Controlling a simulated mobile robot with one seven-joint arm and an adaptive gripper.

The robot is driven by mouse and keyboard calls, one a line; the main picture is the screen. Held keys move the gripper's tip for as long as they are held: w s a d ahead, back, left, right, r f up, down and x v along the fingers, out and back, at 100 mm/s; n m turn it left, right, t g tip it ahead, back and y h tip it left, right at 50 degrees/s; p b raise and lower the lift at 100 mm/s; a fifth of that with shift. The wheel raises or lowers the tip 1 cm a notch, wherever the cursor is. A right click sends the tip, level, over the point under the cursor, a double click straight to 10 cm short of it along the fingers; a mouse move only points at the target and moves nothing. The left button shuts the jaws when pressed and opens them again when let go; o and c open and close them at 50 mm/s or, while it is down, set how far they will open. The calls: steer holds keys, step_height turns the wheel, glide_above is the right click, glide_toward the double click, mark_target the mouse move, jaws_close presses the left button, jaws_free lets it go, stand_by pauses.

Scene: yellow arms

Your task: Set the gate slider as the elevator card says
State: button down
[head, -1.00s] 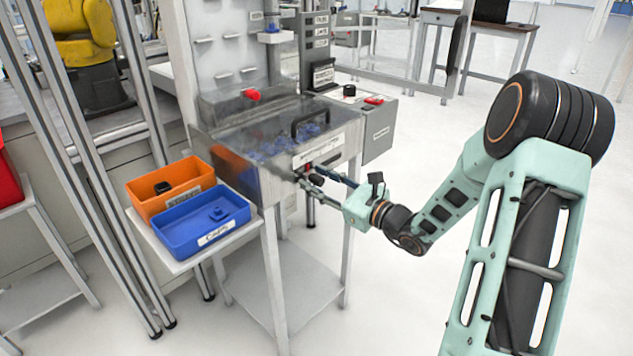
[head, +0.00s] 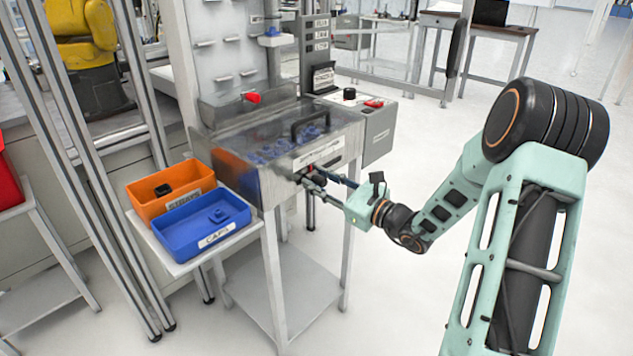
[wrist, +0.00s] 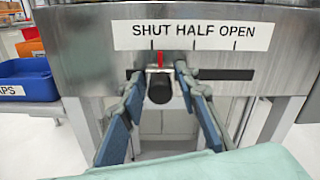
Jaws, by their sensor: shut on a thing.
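The gate slider is a black knob (wrist: 159,89) with a red pointer (wrist: 161,60) on the front of a steel bin (head: 262,186). Its white label (wrist: 192,30) reads SHUT HALF OPEN, with a tick under each word. The pointer is just right of the SHUT tick, well left of the HALF tick. My gripper (wrist: 160,76) has one finger on each side of the knob and is shut on it. In the head view my gripper (head: 308,182) hides most of the slider.
A blue CAPS tray (head: 205,240) and an orange tray (head: 150,205) stand on a side shelf left of the bin. A grey control box (head: 380,130) with a red button is on the right. The floor right of the stand is clear.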

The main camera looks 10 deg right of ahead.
steer(key=w+d, duration=0.2)
steer(key=d, duration=0.1)
steer(key=shift+w+d, duration=0.15)
steer(key=c, duration=1.8)
jaws_free()
steer(key=shift+o, duration=0.2)
steer(key=v, duration=1.2)
